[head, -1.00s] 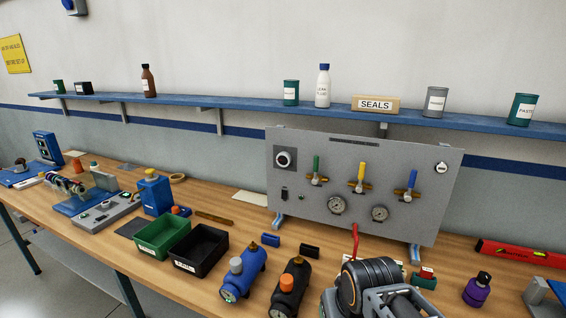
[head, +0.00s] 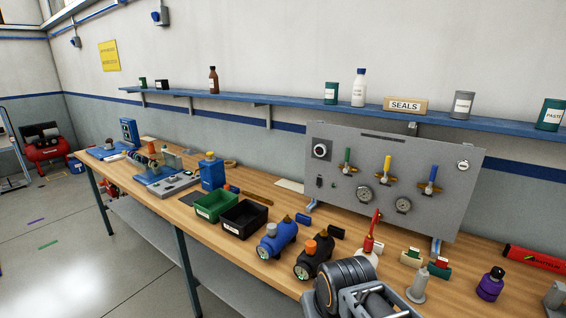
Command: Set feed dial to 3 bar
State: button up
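The grey test panel (head: 445,155) stands upright on the wooden bench. The black round dial (head: 321,149) at its upper left is probably the feed dial; its setting is too small to read. Green (head: 347,158), yellow (head: 386,165) and blue (head: 433,173) valve handles point up to its right. Two gauges, a left one (head: 365,193) and a right one (head: 403,204), sit below; their readings are illegible. My arm shows at the bottom, in front of the bench and apart from the panel. I cannot make out the gripper's fingers or what they hold.
Green (head: 215,205) and black (head: 244,217) bins lie left. A shelf (head: 290,110) runs above. Open floor (head: 60,250) lies at left.

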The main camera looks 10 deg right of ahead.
aim_at(321, 150)
jog(key=u, duration=0.65)
jog(key=k, duration=0.9)
jog(key=u, duration=0.75)
jog(key=i, duration=1.05)
jog(key=z, duration=1.25)
jog(key=i, duration=1)
jog(key=z, duration=1.15)
